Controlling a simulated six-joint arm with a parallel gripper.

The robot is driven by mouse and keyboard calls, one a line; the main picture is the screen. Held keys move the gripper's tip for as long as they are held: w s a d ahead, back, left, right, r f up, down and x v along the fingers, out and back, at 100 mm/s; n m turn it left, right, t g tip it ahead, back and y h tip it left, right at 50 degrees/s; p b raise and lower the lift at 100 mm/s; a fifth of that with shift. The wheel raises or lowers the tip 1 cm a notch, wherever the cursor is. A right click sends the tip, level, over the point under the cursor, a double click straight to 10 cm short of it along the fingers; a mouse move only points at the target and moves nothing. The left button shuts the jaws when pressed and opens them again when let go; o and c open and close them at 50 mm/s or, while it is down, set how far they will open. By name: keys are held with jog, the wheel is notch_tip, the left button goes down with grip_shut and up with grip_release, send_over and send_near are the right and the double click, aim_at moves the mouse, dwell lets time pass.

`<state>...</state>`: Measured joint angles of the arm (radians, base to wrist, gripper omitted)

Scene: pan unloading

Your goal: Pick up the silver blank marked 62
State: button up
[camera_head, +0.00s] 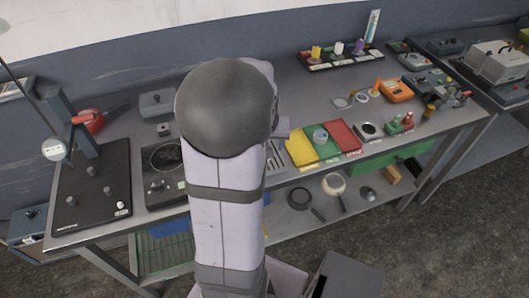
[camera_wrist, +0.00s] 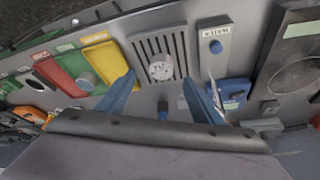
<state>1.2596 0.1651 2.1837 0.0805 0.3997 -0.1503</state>
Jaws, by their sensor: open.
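A round silver blank (camera_wrist: 160,68) with markings on its face lies on a dark slotted grate (camera_wrist: 178,42) in the wrist view. I cannot read its number. My gripper (camera_wrist: 158,77) is open, with its two blue fingers to the left and right of the blank in the picture; nothing is between them that I can see held. Another silver round piece (camera_wrist: 86,80) sits in the green tray section (camera_wrist: 72,62); it also shows in the head view (camera_head: 320,136). In the head view my own arm hides the gripper and most of the grate (camera_head: 272,153).
Yellow (camera_head: 299,149) and red (camera_head: 341,136) tray sections flank the green one. A box with a blue button (camera_wrist: 215,46) and a blue device (camera_wrist: 233,92) lie right of the grate in the wrist view. A dial-gauge stand (camera_head: 92,185) stands at the bench's left.

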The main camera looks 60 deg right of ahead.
jog(key=shift+x, duration=1)
jog(key=shift+p, duration=0.35)
jog(key=shift+p+x, duration=0.85)
jog(key=shift+x, duration=1.75)
jog(key=shift+w+r, duration=0.1)
jog(key=shift+w, duration=0.05)
jog(key=c, duration=1.3)
jog(key=shift+d+r, duration=0.1)
jog(key=shift+r, duration=0.05)
jog(key=shift+c, duration=0.2)
